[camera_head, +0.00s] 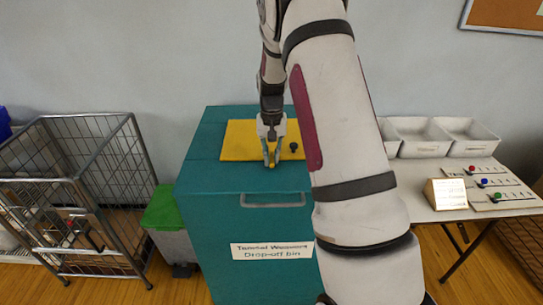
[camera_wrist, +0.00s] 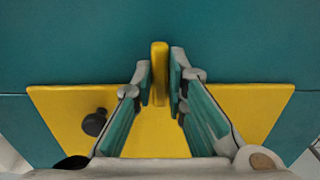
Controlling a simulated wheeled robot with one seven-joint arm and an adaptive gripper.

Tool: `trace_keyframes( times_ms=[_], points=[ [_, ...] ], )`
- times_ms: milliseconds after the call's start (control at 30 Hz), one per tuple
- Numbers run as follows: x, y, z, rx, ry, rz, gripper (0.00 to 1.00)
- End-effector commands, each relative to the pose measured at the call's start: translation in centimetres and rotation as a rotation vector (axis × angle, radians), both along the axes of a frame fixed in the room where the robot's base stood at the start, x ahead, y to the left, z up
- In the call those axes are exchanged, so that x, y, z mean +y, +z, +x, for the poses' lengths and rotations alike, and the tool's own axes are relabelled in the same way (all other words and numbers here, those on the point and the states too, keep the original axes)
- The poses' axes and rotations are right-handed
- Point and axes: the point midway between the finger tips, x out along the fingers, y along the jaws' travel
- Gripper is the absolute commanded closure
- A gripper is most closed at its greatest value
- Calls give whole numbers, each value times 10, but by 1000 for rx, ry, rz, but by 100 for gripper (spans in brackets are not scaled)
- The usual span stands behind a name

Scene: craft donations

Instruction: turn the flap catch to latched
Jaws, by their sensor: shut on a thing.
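The drop-off bin (camera_head: 258,225) is a teal box with a yellow flap (camera_head: 237,140) lying flat in its top. The flap catch is a narrow yellow bar (camera_wrist: 160,58) at the flap's edge. In the wrist view it points straight up the picture, reaching past the flap (camera_wrist: 60,105) onto the teal top. My gripper (camera_head: 271,162) points down at the flap's front edge. Its fingers are shut on the catch, one on each side, as the wrist view shows (camera_wrist: 161,84). In the head view the fingers hide most of the catch.
A black knob (camera_head: 294,147) stands on the flap beside my gripper. A handle (camera_head: 272,201) and a label are on the bin's front. A wire cage cart (camera_head: 90,190) and a green-lidded bin (camera_head: 164,208) stand left. A table with white trays (camera_head: 422,137) is right.

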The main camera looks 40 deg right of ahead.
Motion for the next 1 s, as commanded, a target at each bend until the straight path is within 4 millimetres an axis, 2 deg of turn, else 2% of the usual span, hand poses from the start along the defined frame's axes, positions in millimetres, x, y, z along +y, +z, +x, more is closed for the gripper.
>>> trace_keyframes(
  times_ms=[167,200,300,667,833,1000],
  points=[
    [0,0,0,-1,-3,1,100],
    [0,0,0,-1,-3,1,84],
    [0,0,0,-1,-3,1,67],
    [0,4,0,-2,-1,0,67],
    [-1,27,1,-5,-1,-2,67],
    [-1,62,1,-5,-1,-2,67]
  ],
)
